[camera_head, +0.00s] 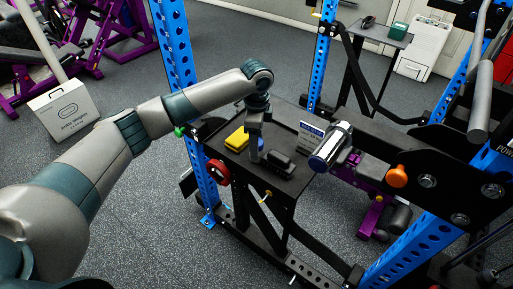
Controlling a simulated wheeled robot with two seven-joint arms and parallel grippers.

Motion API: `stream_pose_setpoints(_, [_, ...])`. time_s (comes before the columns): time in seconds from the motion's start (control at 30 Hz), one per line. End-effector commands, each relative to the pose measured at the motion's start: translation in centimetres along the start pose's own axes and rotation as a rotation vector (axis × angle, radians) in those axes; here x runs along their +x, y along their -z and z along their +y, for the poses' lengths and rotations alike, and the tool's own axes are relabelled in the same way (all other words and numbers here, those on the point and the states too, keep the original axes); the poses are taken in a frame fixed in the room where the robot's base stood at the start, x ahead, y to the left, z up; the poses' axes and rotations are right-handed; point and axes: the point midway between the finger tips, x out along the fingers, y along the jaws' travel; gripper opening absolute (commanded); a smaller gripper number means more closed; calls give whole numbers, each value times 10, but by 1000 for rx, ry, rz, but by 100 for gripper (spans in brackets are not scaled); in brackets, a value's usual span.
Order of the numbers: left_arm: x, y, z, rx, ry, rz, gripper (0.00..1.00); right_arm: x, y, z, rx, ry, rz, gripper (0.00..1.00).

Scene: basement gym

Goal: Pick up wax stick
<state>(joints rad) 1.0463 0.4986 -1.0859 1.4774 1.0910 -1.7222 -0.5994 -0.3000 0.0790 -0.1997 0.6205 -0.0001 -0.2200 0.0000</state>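My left arm reaches in from the left, and its gripper (255,152) points down over a black shelf (291,115) on the rack. The fingers look narrow and are small in the picture. I cannot tell if they are apart or hold something. A yellow block (237,139) lies just left of the gripper on the shelf. A black oblong object (281,162) lies just right of it. A small white and blue labelled box (310,136) stands at the shelf's right side. I cannot tell which of these is the wax stick. My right gripper is not in view.
Blue rack uprights (176,45) stand around the shelf. A chrome-ended bar (331,147) and an orange knob (397,176) are at its right. A second shelf (373,35) holds a green object (398,30). A white box (62,108) stands on the floor at left.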

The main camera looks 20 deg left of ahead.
Motion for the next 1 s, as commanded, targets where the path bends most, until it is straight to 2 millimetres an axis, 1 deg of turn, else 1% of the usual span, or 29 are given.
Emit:
stream_pose_setpoints(0.03, [4, 1, 0, 0, -1, 1, 56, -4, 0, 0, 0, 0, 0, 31])
stream_pose_setpoints(0.1, [11, 0, 0, 0, -1, 0, 56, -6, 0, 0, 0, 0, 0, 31])
stream_pose_setpoints(0.2, [17, 0, 0, 0, 1, 1, 56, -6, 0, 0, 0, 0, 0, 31])
stream_pose_setpoints(0.67, [18, 1, 0, 1, 2, 1, 56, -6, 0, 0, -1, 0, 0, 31])
stream_pose_setpoints(0.77, [18, 1, 0, 1, 2, 1, 34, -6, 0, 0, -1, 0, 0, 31])
stream_pose_setpoints(0.8, [18, 1, 0, 1, 2, 1, 25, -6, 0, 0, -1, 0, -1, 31])
stream_pose_setpoints(0.87, [18, 1, 0, 1, 2, 1, 10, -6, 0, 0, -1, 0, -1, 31])
stream_pose_setpoints(1.0, [18, 1, 0, 1, 2, 1, 10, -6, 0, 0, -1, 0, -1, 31])
